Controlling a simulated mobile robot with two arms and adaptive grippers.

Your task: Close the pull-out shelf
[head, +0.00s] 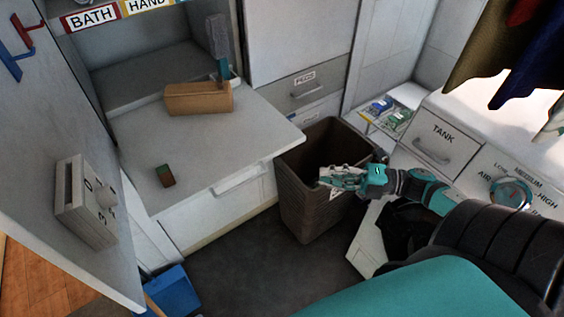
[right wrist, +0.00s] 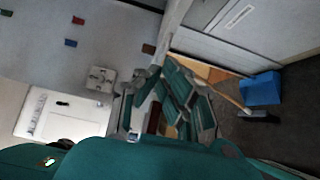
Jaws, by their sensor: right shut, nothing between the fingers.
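The pull-out shelf (head: 235,135) is a pale slab in the head view, left of centre. It juts out from the cabinet over a white drawer front with a handle. A wooden block (head: 200,99), with a grey-headed brush-like item standing by it, is on its rear part. A small green and brown block (head: 165,176) is near its left side. My right gripper (head: 325,177) is shut and empty, over the dark bin and to the right of the shelf's front edge, apart from it. The right gripper also shows in the right wrist view (right wrist: 172,95). My left gripper is out of view.
The dark bin (head: 303,190) stands beside the shelf's right front corner. A blue item (head: 172,292) lies low at left. Dark floor (head: 235,270) in front is clear.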

